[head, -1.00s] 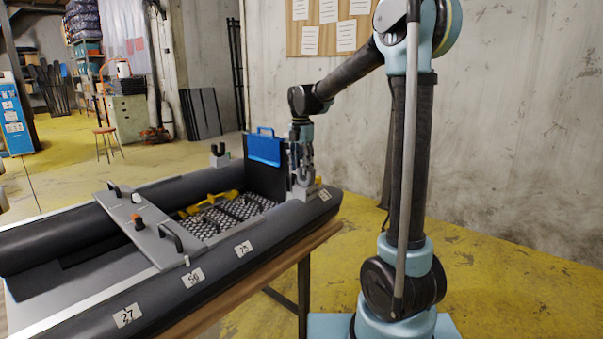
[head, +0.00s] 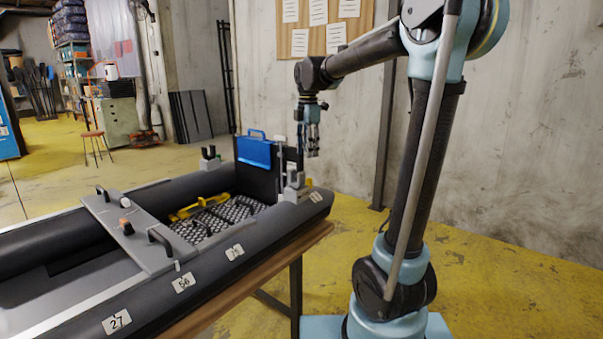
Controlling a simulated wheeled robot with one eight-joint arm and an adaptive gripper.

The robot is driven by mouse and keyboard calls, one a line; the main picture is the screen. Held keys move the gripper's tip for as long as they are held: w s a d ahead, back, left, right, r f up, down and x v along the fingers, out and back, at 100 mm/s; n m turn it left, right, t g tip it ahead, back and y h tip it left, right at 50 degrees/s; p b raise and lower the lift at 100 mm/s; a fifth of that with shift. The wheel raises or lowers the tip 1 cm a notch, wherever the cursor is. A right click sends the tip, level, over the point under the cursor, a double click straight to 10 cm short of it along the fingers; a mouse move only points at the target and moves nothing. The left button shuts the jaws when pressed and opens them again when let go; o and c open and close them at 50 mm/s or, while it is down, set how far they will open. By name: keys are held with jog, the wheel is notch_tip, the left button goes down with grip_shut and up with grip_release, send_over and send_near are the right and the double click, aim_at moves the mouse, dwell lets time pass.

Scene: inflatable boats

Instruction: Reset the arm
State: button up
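My gripper (head: 313,152) points down above the near rear corner of the inflatable boat (head: 262,226), apart from the grey oarlock bracket (head: 296,184) below it. I see nothing held in it. Its fingers are small in the head view, and I cannot tell how far they are spread. My arm (head: 375,55) is raised from its base, bent at the elbow and reaching left over the boat's end.
The dark boat rests on a wooden table (head: 255,276). It holds a grey bench (head: 128,230), a yellow item (head: 197,207) and a blue case (head: 254,151) at the transom. A concrete wall (head: 520,150) stands behind. Yellow floor on the right is clear.

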jog(key=s+d+f+m+t, duration=0.1)
jog(key=s+d+f+m, duration=0.3)
jog(key=s+d+m, duration=0.25)
jog(key=s+d+f+m, duration=0.3)
jog(key=s+d+m, duration=0.2)
jog(key=s, duration=0.3)
jog(key=s+d+f+m, duration=0.3)
jog(key=s+f+m, duration=0.3)
jog(key=s+f, duration=0.1)
jog(key=s+d+f+m+t, duration=0.1)
jog(key=s+d+f+m, duration=0.2)
jog(key=s+f+m, duration=0.3)
notch_tip(320, 180, down, 2)
jog(key=shift+s, duration=0.6)
jog(key=shift+c, duration=0.5)
